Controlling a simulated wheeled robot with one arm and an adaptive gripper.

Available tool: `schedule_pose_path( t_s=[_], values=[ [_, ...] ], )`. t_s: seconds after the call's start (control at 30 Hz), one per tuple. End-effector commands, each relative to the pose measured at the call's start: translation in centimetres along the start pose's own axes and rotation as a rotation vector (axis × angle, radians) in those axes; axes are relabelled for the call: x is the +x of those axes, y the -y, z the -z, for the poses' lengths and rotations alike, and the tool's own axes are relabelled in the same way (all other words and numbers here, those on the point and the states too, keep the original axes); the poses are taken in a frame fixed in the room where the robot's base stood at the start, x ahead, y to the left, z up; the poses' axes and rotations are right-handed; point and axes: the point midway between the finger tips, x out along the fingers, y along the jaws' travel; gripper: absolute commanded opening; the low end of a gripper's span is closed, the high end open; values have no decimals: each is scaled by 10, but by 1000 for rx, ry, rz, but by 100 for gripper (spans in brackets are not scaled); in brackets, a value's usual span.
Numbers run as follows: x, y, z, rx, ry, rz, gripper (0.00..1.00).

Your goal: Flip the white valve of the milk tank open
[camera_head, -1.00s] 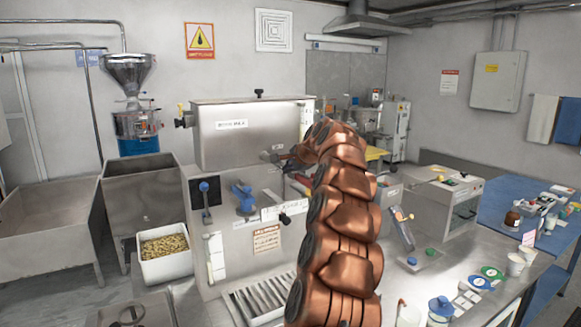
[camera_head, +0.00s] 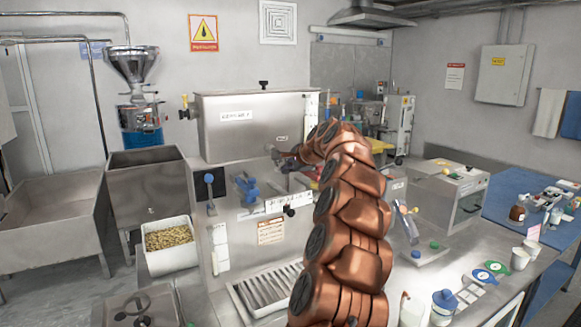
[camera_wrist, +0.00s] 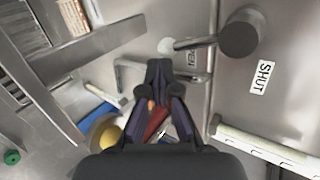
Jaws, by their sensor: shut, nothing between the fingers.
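The steel milk tank (camera_head: 245,132) stands on the machine in the head view. In the wrist view, a grey lever with a white rounded tip (camera_wrist: 166,46) runs from a dark round hub (camera_wrist: 240,35). In the head view my copper arm reaches the tank's front, and the fingers are too small to make out.
A bent metal rod (camera_wrist: 135,65) passes near my fingers. A yellow knob (camera_wrist: 105,132) and a blue handle (camera_wrist: 100,118) sit lower in the wrist view. Blue levers (camera_head: 245,188) are on the machine's front. The counter at right holds cups (camera_head: 520,258).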

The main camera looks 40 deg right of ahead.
Motion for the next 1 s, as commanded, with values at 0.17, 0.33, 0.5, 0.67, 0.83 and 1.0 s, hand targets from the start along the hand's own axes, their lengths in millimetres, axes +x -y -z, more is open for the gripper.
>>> schedule_pose_path(
  t_s=[0.17,0.33,0.5,0.67,0.83,1.0],
  values=[
    [0,1,0,-1,0,1,0],
    [-2,4,-1,-2,-1,2,0],
    [-6,10,-1,-2,-1,3,0],
    [-10,15,-2,-2,-2,4,0],
    [-10,15,-2,-2,-2,3,0],
    [-10,15,-2,-2,-1,3,0]
  ],
)
